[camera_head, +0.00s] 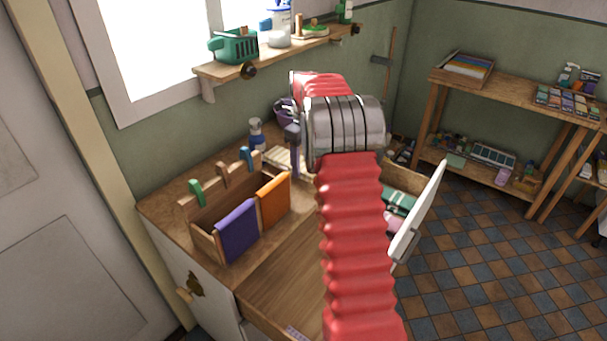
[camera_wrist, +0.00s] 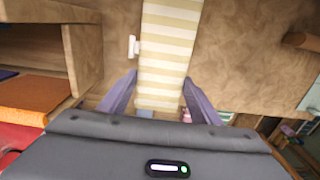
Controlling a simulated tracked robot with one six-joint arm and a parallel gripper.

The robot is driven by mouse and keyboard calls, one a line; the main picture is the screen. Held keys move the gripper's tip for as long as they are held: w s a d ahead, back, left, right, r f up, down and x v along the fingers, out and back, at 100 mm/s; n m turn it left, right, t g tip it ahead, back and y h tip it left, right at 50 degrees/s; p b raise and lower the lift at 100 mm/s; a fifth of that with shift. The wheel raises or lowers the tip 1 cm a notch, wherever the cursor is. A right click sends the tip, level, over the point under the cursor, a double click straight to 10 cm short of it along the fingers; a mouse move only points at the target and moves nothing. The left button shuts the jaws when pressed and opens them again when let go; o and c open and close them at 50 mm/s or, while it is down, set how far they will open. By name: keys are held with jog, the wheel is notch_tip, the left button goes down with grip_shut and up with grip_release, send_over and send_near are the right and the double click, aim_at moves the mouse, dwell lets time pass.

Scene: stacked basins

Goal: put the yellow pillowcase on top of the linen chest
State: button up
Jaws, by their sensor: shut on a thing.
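The yellow pillowcase (camera_wrist: 171,42) is a cloth with pale yellow and white stripes. In the wrist view it lies between the two purple fingers of my gripper (camera_wrist: 159,80), which is shut on it. In the head view a small striped part of the pillowcase (camera_head: 275,158) shows beside my gripper (camera_head: 293,150), mostly hidden by my red arm. A white-fronted chest with a wooden top (camera_head: 283,273) stands below my arm; I take it for the linen chest, but cannot be sure.
An open drawer with a white front (camera_head: 418,214) juts out at right. A wall shelf (camera_head: 275,57) hangs behind. The front wood surface is clear.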

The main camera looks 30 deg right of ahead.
notch_tip(320, 180, down, 5)
jog(key=shift+r, duration=0.15)
jog(key=o, duration=0.8)
jog(key=shift+r, duration=0.1)
notch_tip(320, 180, up, 11)
jog(key=shift+r, duration=0.45)
dwell(0.6)
